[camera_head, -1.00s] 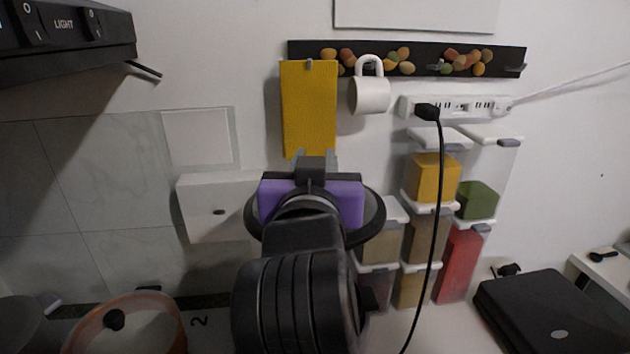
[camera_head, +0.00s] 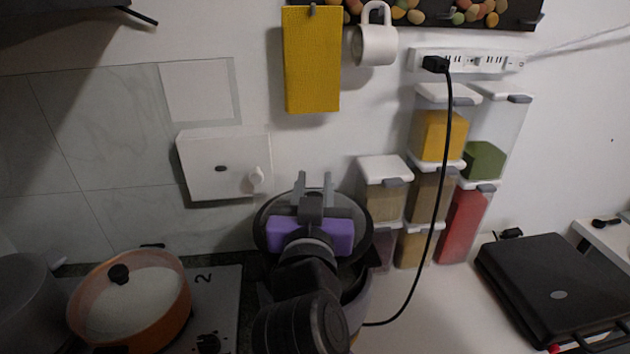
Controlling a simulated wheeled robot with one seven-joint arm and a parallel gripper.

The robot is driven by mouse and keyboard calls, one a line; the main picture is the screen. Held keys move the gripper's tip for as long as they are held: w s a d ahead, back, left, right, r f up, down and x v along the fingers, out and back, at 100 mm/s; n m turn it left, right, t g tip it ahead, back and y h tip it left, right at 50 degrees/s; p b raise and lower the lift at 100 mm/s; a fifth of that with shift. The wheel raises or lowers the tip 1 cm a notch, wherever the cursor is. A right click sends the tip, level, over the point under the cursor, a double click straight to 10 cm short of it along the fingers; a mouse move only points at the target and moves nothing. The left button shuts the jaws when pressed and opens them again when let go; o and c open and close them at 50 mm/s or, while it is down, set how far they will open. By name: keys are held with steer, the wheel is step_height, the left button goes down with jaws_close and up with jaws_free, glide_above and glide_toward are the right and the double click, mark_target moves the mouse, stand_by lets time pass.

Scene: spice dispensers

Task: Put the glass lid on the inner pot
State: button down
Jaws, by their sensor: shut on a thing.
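My gripper (camera_head: 313,188), with a purple body, is at the middle of the view and is shut on the glass lid (camera_head: 283,208). The lid is round and dark-rimmed and shows around the gripper, which hides its middle and knob. Below and to the right of it, part of a dark-edged pot (camera_head: 361,298) shows beside my arm, probably the inner pot. My arm hides most of this pot, so I cannot tell whether the lid touches its rim.
An orange pot (camera_head: 180,318) with its own black-knobbed lid stands on the stove at left. Stacked spice containers (camera_head: 383,200) and a hanging black cable (camera_head: 432,235) are close on the right. A black appliance (camera_head: 550,290) stands farther right, with clear counter (camera_head: 420,325) before it.

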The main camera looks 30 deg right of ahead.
steer(key=shift+f+b, duration=1.8)
steer(key=shift+f, duration=1.15)
steer(key=shift+f+b, duration=0.55)
steer(key=shift+b, duration=0.1)
steer(key=c, duration=1)
jaws_free()
steer(key=shift+c, duration=0.2)
steer(key=b+v, duration=0.1)
steer(key=v, duration=0.7)
steer(key=shift+b, duration=0.3)
steer(key=shift+f, duration=0.1)
